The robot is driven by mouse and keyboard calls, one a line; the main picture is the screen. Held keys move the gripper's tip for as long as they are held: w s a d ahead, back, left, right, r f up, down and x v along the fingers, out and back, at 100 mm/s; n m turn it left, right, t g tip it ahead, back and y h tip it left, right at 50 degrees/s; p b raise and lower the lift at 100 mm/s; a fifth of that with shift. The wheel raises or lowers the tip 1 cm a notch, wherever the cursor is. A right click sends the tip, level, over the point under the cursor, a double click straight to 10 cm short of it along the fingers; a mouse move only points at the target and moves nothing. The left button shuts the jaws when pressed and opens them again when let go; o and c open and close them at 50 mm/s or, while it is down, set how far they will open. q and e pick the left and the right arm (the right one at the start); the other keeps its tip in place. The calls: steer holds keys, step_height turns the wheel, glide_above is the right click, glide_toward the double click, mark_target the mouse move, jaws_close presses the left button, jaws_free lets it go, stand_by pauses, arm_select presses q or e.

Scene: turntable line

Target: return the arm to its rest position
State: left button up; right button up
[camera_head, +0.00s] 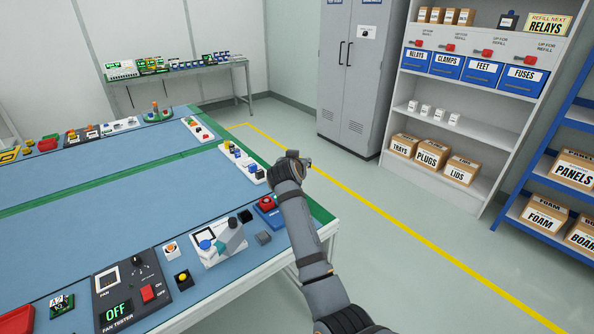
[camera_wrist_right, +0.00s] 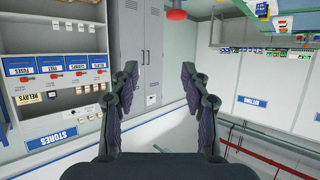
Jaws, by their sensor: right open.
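My right arm (camera_head: 310,242) comes up from the bottom right in the head view and reaches past the table's right edge. My right gripper (camera_head: 300,160) is at its far end, small and partly hidden behind the wrist. In the right wrist view the right gripper (camera_wrist_right: 156,85) shows two dark fingers set wide apart with nothing between them. Beyond the fingers are the grey cabinet and a pale wall. My left gripper is in neither view.
The blue-topped table (camera_head: 105,185) carries a fan tester (camera_head: 122,290), a red button on a blue base (camera_head: 267,204) and a white strip of parts (camera_head: 240,160) near the arm. A grey cabinet (camera_head: 350,85), shelves (camera_head: 465,110) and open floor (camera_head: 420,260) lie to the right.

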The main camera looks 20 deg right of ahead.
stand_by(0.3)
steer(key=s+d+f+n+g+y, duration=0.1)
steer(key=s+d+f+g, duration=0.1)
steer(key=s+f, duration=0.6)
steer(key=s+d+f+n+g+y, duration=0.1)
steer(key=s+d+f+g, duration=0.1)
steer(key=s+f, duration=0.6)
steer(key=s+a+f+n+g+y, duration=0.2)
steer(key=s+f, duration=0.1)
steer(key=s, duration=1)
steer(key=s+a+f+n+g+y, duration=0.1)
steer(key=s+a+f+n+g, duration=0.2)
steer(key=s, duration=1)
step_height(320, 180, down, 22)
steer(key=s+d+p, duration=0.2)
steer(key=d+p, duration=0.1)
steer(key=p, duration=0.1)
steer(key=s+d+f+m+g+p, duration=0.1)
steer(key=s+f+p, duration=0.1)
steer(key=s+f, duration=1.3)
steer(key=s, duration=0.3)
steer(key=shift+s+g, duration=0.3)
steer(key=shift+s, duration=0.1)
